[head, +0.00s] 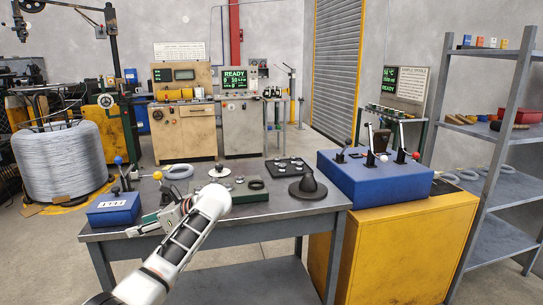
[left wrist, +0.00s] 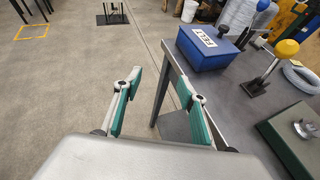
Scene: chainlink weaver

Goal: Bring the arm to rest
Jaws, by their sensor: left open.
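My left arm (head: 187,240) reaches in from the bottom of the head view, over the front left of the grey metal table (head: 262,212). My left gripper (head: 145,222) is at the table's front left part, near the blue box with a white label (head: 114,208). In the left wrist view its two green-padded fingers (left wrist: 158,88) are spread apart with nothing between them. That view shows floor and the table's edge beyond the fingers, and the blue box (left wrist: 207,48) ahead to the right, apart from them. My right gripper is not in view.
A blue lever console (head: 375,180) sits to the right on a yellow cabinet (head: 380,255).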

